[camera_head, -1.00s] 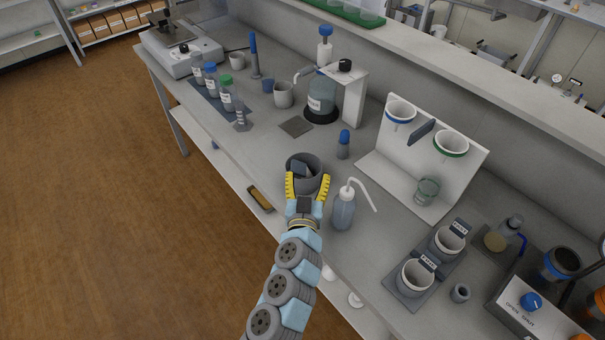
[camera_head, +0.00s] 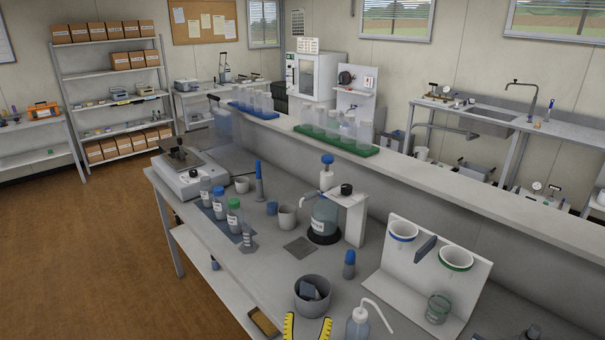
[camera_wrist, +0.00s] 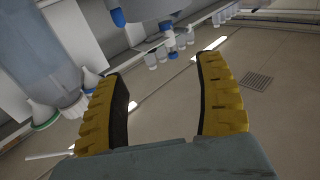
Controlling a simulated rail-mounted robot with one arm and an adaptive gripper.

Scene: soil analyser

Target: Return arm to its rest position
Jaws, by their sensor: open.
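My gripper (camera_head: 307,328) shows only as two yellow finger pads at the bottom edge of the head view, in front of the bench. They stand apart with nothing seen between them. In the wrist view my gripper (camera_wrist: 163,68) is open and empty. The rest of my arm is below the head view. A grey pot (camera_head: 312,303) with a dark grey piece in it stands on the bench just beyond the fingers. A wash bottle (camera_head: 358,325) with a bent white spout stands to their right, cut off by the frame edge.
A white funnel stand (camera_head: 395,290) is at the right and a blue-capped small bottle (camera_head: 349,265) behind the pot. A bottle with a pump (camera_head: 324,215), several capped bottles and a balance (camera_head: 190,181) stand farther back. The floor (camera_head: 90,260) at left is clear.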

